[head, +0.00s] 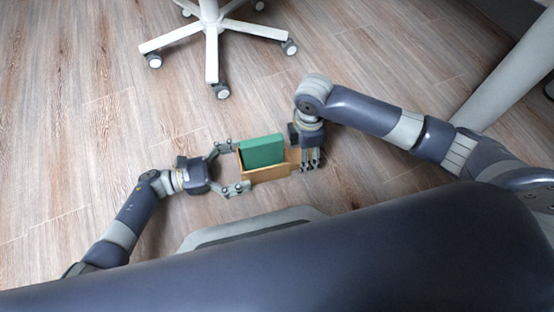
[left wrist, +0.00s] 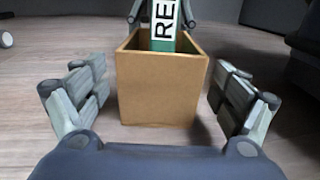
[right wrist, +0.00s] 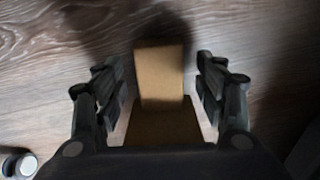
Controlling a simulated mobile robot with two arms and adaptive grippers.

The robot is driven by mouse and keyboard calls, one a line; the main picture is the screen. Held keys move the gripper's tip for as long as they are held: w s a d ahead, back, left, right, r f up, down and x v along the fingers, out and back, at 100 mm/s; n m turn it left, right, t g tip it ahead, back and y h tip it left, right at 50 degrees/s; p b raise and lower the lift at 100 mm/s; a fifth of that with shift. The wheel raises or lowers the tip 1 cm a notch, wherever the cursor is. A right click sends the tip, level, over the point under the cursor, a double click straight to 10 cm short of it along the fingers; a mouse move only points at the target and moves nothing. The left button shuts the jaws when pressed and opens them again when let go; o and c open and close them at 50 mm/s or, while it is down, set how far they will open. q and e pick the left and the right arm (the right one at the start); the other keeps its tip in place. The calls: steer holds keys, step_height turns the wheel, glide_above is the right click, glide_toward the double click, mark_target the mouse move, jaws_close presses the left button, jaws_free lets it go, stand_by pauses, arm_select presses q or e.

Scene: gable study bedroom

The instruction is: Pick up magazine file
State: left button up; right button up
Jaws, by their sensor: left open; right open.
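The magazine file (head: 270,174) is a tan open-topped box standing on the wood floor in the head view, with a green book or binder (head: 262,152) in it. My left gripper (head: 234,168) is open at the box's left end, a finger to either side. My right gripper (head: 312,160) is open at its right end, pointing down. In the right wrist view the tan box (right wrist: 162,75) lies between the open fingers. Contact cannot be told.
A white wheeled chair base (head: 212,45) stands on the floor beyond the box. A pale leg (head: 508,75) slants down at the upper right. The floor (head: 70,150) left of the box is clear apart from my left arm.

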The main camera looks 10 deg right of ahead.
arm_select(q)
steer(key=shift+d, duration=0.85)
arm_select(e)
steer(key=shift+f, duration=0.9)
arm_select(q)
steer(key=c, duration=1.3)
arm_select(e)
steer(key=c, duration=1.3)
